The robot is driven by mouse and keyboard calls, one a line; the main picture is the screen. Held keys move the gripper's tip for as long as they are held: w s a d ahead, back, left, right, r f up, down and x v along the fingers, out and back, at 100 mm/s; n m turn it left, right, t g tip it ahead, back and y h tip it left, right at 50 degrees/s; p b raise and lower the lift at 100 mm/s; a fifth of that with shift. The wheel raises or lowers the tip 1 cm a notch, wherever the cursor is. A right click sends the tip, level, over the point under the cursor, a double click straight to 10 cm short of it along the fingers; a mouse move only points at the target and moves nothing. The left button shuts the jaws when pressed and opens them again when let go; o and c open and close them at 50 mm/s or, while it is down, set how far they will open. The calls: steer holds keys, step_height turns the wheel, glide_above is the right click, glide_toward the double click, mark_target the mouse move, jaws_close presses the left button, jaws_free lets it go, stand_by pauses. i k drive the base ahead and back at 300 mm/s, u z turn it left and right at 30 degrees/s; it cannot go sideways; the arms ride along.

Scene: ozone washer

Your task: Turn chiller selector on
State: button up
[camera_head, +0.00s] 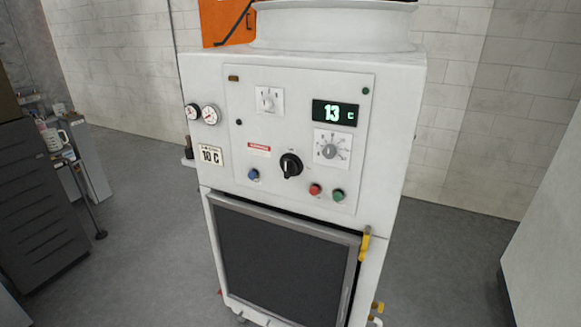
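The chiller (388,115) is a white cabinet in the middle of the head view, with a control panel (240,150) on its front. A black rotary selector knob (290,165) sits at the panel's lower middle. Its pale pointer mark looks roughly upright; the labels around it are too small to read. A grey dial (329,151) on a white plate is to its upper right, and a small knob (268,102) on a white plate is above it. A lit display (335,113) reads 13 C. My gripper is not in view.
Blue (253,175), red (315,190) and green (338,195) buttons flank the knob. Two gauges (201,114) and a 10 C sign (210,155) are at left. A yellow handle (365,245) sits beside the lower dark panel (285,262). Floor shows on both sides.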

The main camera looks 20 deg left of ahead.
mark_target(289, 168)
steer(key=k, duration=1)
steer(key=u, duration=1.5)
steer(key=i, duration=1.4)
steer(key=z, duration=1.45)
